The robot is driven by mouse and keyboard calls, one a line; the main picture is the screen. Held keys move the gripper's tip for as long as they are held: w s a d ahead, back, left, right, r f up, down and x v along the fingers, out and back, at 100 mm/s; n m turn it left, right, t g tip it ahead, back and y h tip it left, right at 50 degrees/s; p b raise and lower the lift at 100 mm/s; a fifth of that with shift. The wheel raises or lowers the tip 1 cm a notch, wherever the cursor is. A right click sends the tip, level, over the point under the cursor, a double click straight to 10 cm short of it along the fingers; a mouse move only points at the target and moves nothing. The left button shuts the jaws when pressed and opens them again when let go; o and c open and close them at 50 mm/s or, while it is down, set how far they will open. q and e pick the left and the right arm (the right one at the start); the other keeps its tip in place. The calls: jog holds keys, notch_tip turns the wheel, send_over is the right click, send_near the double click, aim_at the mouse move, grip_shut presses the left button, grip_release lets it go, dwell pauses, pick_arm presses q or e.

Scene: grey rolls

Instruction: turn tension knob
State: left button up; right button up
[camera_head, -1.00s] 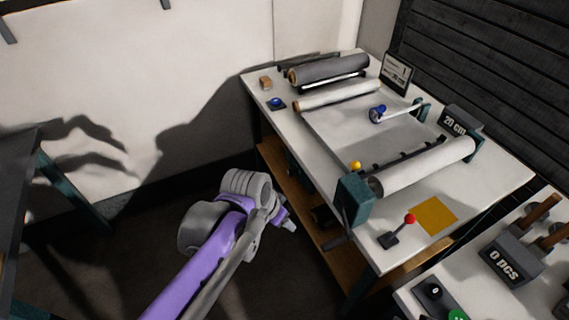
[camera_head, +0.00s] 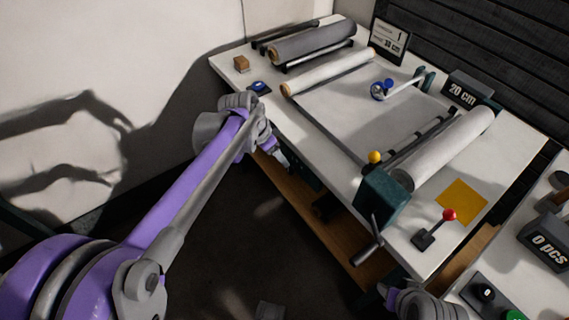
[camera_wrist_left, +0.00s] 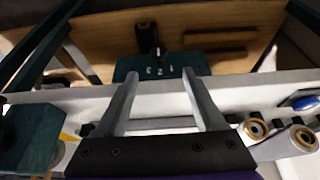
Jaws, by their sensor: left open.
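The likely tension knob is a black knob (camera_wrist_left: 158,52) on a dark green plate (camera_wrist_left: 190,63) with the digits 1, 2 and 3, below the table edge in the left wrist view. The digits appear upside down there. My left gripper (camera_wrist_left: 160,76) is open and empty, its two fingers apart on either side of the knob's line. The knob shows beyond the fingertips; contact cannot be told. In the head view my left gripper (camera_head: 283,161) is at the table's front edge, and the knob cannot be made out. Part of my right arm shows at the bottom; its fingers are unclear.
The white table (camera_head: 320,125) holds grey roll (camera_head: 312,45), white roll (camera_head: 330,70), large roll (camera_head: 450,145), a blue-knobbed arm (camera_head: 381,90) and a red-tipped lever (camera_head: 449,215). A crank (camera_head: 368,250) juts from the front. A wooden shelf (camera_head: 300,195) runs below.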

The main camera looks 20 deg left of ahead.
aim_at(289, 168)
pick_arm(q)
jog(key=b+x, duration=0.2)
jog(key=x, duration=0.8)
jog(key=shift+d+f, duration=0.15)
jog(key=shift+f, duration=0.05)
grip_shut()
